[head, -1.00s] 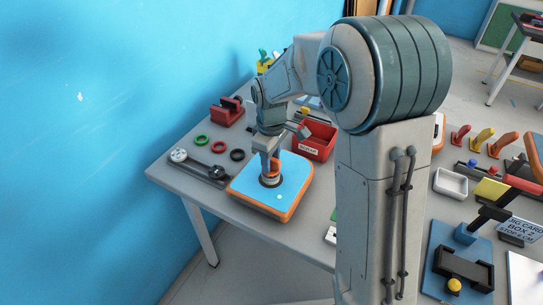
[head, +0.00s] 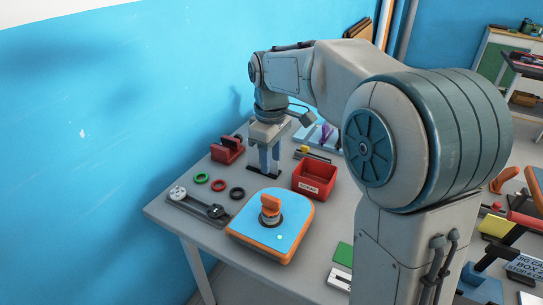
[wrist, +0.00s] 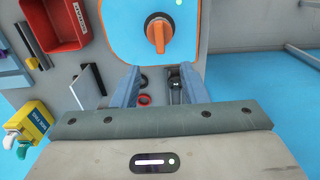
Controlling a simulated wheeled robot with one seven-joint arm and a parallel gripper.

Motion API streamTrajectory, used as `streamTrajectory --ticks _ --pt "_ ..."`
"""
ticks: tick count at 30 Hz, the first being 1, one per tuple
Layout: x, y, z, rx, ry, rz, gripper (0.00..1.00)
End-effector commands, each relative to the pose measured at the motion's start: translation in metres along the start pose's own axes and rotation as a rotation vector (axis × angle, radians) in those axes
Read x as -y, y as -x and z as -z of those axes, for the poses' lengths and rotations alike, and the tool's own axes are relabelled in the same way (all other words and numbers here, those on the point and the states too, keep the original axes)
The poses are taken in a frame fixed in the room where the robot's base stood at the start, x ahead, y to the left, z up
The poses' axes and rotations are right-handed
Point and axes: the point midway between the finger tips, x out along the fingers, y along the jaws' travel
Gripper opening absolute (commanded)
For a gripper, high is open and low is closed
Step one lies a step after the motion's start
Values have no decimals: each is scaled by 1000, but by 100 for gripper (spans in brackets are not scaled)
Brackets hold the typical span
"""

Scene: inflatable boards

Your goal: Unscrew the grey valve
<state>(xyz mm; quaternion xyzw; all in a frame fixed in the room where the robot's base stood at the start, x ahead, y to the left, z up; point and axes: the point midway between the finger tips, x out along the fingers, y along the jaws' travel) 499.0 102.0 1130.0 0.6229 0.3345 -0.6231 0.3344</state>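The blue board with an orange rim (head: 245,232) lies on the grey table. A valve with an orange handle (head: 270,205) and a grey collar stands upright at its middle. In the wrist view the orange handle (wrist: 157,32) is at the top, seated in its collar on the board (wrist: 119,38). My gripper (head: 270,166) is beyond the board, clear of the valve, with its fingers pointing down. In the wrist view my gripper (wrist: 160,84) has its fingers apart with nothing held between them. I see no separate all-grey valve on the board.
A grey plate with a white gauge and dark knob (head: 197,204) lies to the left. Green (head: 201,178), red (head: 218,186) and black (head: 237,193) rings lie behind it. A red holder (head: 227,150) is further back.

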Motion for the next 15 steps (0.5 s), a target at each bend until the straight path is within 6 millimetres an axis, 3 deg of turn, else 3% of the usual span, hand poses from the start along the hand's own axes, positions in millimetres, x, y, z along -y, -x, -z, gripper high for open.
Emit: streamTrajectory --ticks 15 --pt "0 -8 1 1 1 0 40"
